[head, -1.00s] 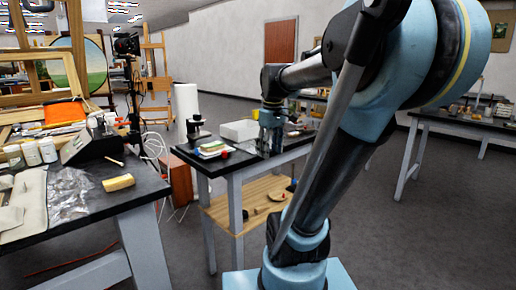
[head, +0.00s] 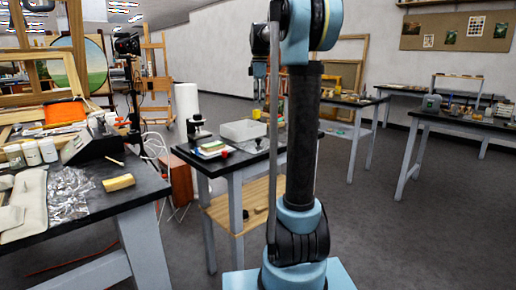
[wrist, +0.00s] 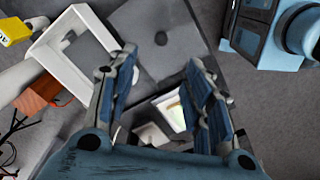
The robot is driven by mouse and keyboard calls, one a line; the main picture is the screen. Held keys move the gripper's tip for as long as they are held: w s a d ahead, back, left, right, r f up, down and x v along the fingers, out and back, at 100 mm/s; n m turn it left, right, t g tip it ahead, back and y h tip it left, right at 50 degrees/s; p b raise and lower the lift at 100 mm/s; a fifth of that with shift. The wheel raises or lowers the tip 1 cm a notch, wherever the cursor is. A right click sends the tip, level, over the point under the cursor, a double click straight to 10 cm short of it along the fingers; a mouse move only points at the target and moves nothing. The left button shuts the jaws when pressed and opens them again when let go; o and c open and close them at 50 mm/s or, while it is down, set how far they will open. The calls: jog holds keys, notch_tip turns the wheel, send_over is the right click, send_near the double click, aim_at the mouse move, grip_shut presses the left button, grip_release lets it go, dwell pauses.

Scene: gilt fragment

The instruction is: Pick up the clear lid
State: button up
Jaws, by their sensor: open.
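I cannot make out a clear lid for certain in either view. A pale, open-topped box (head: 243,130) stands on the middle table (head: 207,166) in the head view. My gripper (wrist: 162,62) is open and empty in the wrist view, pointing down with its two blue-padded fingers apart. Below and between the fingers are a grey surface and a small pale item with a green patch (wrist: 170,112). In the head view my arm stands upright in front of the table's right part and hides what lies behind it; the gripper is not clearly visible there.
A microscope (head: 198,128) and a white roll (head: 187,105) stand at the middle table's left. The left table holds crumpled clear plastic (head: 70,195), a yellow block (head: 118,183) and white jars (head: 47,149). Open floor (head: 390,235) lies to the right.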

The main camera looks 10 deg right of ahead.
send_over(258, 142)
jog(key=w, duration=0.2)
jog(key=f, duration=0.7)
jog(key=d+f, duration=0.1)
jog(key=f, duration=0.3)
jog(key=shift+f, duration=0.3)
jog(key=shift+s+a+f, duration=0.15)
jog(key=shift+f, duration=1.3)
jog(key=shift+s+a+f, duration=0.15)
jog(key=shift+f, duration=1.25)
grip_shut()
